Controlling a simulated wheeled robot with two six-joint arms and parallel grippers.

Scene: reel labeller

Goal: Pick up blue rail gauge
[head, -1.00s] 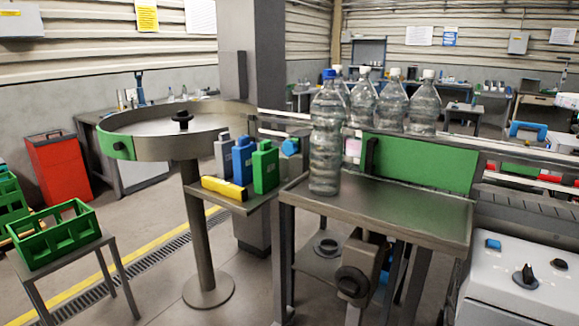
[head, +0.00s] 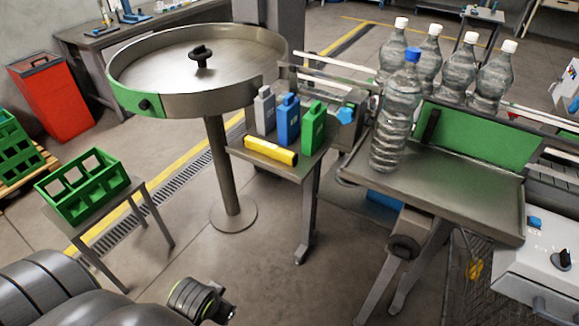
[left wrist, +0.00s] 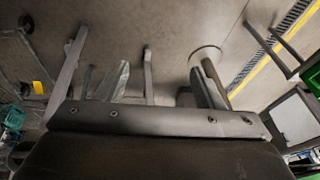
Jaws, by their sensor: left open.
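The blue rail gauge (head: 287,122) stands upright on a small metal shelf (head: 275,167) in the head view, between a grey gauge (head: 265,110) and a green gauge (head: 312,128). A yellow bar (head: 270,151) lies along the shelf's front edge. My left arm is at the lower left of the head view, its wrist end low and well short of the shelf. My left gripper (left wrist: 160,82) is open and empty in the left wrist view, over the floor. The blue gauge cannot be made out there. My right gripper is not in view.
A round metal turntable (head: 165,75) stands left of the shelf. A bottle with a blue cap (head: 397,115) stands on the metal table (head: 440,190) to the right, with several bottles behind. A green crate (head: 84,188) sits on a stand at left. The floor before the shelf is clear.

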